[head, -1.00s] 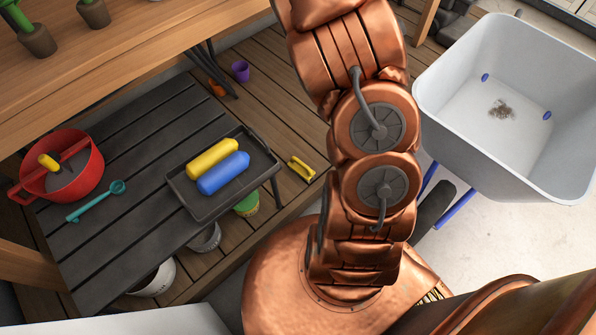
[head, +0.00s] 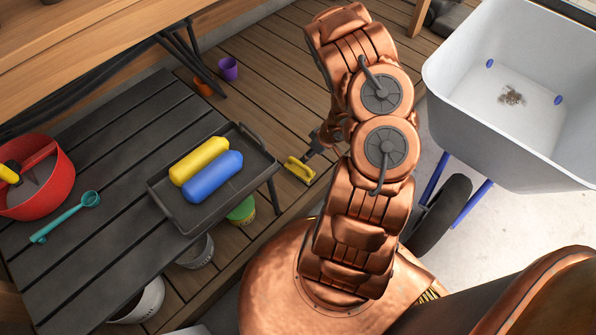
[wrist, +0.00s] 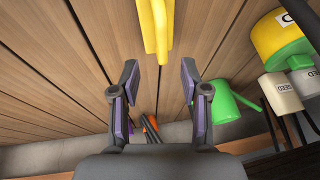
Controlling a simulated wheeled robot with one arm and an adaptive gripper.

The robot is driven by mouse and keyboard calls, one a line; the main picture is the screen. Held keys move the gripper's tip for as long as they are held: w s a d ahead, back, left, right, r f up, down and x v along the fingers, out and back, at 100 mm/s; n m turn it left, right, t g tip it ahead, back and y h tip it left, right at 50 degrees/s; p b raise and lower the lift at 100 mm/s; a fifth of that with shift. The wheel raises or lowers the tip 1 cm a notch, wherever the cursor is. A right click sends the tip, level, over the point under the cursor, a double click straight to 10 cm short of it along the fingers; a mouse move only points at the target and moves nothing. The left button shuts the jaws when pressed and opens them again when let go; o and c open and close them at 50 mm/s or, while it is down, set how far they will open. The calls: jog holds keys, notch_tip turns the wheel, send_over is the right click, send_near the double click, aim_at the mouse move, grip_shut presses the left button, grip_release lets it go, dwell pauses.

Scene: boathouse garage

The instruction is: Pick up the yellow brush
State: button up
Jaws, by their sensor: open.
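The yellow brush (head: 299,170) lies on the wooden deck, to the right of the dark slatted table. In the wrist view the yellow brush (wrist: 154,28) shows at the top centre, partly cut off by the frame edge, beyond my fingertips. My gripper (head: 314,148) is right by the brush in the head view, partly hidden by my arm. In the wrist view my gripper (wrist: 159,75) is open and empty, its two fingers spread below the near end of the brush and apart from it.
A black tray (head: 178,212) with a yellow and a blue cylinder sits on the slatted table (head: 105,215). A red bucket (head: 52,200) and teal scoop (head: 65,217) are left. A grey wheelbarrow (head: 450,95) stands right. A green watering can (wrist: 235,100) and seed containers are right in the wrist view.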

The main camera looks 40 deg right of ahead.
aim_at(300, 163)
jog(key=shift+a+f, duration=0.55)
jog(key=shift+f, duration=0.1)
jog(key=shift+w+d+b+x, duration=0.15)
jog(key=shift+b+x, duration=0.4)
jog(key=shift+x, duration=0.7)
jog(key=shift+w+d+b+x, duration=0.1)
jog(key=shift+b+x, duration=0.45)
jog(key=shift+x, duration=0.7)
jog(key=shift+w+d+b+x, duration=0.15)
jog(key=shift+b+x, duration=0.4)
jog(key=shift+x, duration=0.7)
jog(key=shift+a+r, duration=0.1)
grip_shut()
